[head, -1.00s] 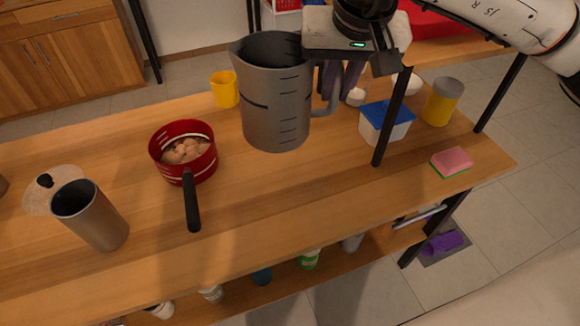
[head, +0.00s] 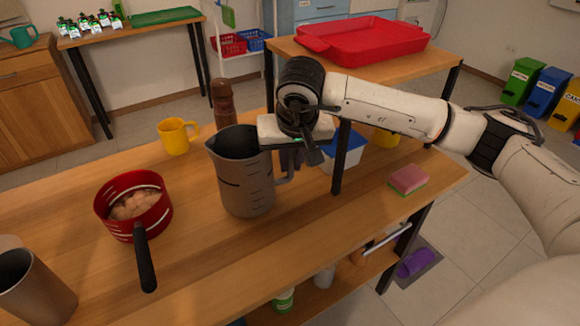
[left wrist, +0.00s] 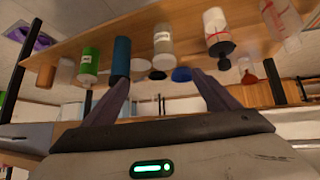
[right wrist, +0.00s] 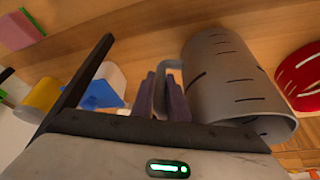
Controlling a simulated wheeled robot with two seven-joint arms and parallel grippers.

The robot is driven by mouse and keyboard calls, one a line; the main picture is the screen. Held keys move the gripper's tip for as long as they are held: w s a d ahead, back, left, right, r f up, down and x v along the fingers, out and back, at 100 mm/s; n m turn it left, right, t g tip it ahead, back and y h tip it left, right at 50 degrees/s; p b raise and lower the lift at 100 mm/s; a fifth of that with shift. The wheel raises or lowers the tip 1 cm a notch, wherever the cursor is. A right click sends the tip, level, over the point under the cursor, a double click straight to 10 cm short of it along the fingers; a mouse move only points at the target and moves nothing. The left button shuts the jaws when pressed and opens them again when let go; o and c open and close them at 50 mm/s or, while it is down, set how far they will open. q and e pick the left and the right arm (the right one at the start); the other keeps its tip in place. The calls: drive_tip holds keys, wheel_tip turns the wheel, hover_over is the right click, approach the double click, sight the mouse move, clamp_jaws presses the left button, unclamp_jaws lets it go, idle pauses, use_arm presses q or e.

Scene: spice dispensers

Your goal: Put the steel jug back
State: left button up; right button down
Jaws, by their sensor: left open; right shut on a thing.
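The steel jug (head: 247,180) is a grey pitcher with dark marks and a side handle, upright over the middle of the wooden table (head: 215,255). Its base looks at or very near the tabletop; I cannot tell whether it touches. My right gripper (head: 290,158) is shut on the jug's handle, at the jug's right side. In the right wrist view the fingers (right wrist: 166,98) close around the handle, beside the jug's body (right wrist: 235,80). My left gripper (left wrist: 160,92) is open and empty, facing the lower shelf with bottles; it is out of the head view.
Left of the jug stands a red pot (head: 133,205) with a black handle. A yellow mug (head: 176,136) and brown grinder (head: 224,101) stand behind. A black table post (head: 341,160), blue-lidded box (head: 345,150) and sponge (head: 408,179) are to the right. A steel cylinder (head: 35,290) is front left.

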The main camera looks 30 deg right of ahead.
drive_tip(key=shift+f, duration=0.9)
drive_tip(key=c, duration=2.1)
unclamp_jaws()
drive_tip(key=shift+f, duration=0.15)
drive_tip(key=o, duration=0.4)
drive_tip(key=shift+c, duration=0.2)
drive_tip(key=shift+r, duration=0.45)
drive_tip(key=v, duration=1.1)
drive_tip(key=shift+s+r, duration=0.2)
drive_tip(key=shift+a, duration=0.1)
